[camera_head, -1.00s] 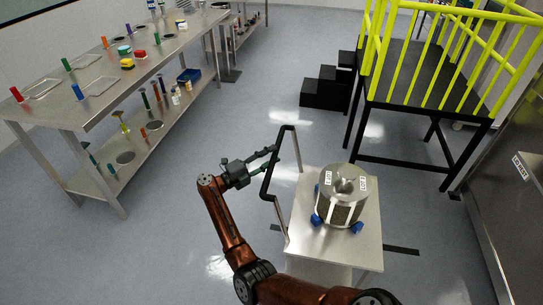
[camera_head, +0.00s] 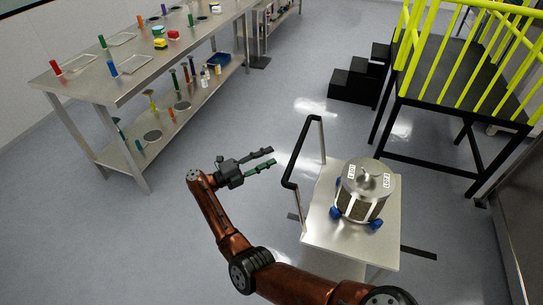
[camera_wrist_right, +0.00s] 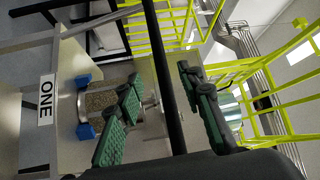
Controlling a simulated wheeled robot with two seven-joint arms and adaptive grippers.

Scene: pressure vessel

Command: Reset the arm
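My right gripper (camera_head: 268,160) is in the head view, left of the cart's black handle and apart from it. Its two fingers are spread with nothing between them. The right wrist view also shows the open green-padded fingers (camera_wrist_right: 158,105), with the dark handle bar (camera_wrist_right: 163,70) running across the picture between them. My right arm is copper-coloured, bent, and reaches up from the bottom of the head view. My left gripper is not in either view.
A metal cart (camera_head: 325,225) with a black handle (camera_head: 301,155) carries a silver cylindrical vessel (camera_head: 366,190) on blue feet. A long steel table (camera_head: 128,80) with coloured items stands at left. Black steps (camera_head: 358,85) and a yellow-railed platform (camera_head: 455,115) stand at right. Floor between table and cart is clear.

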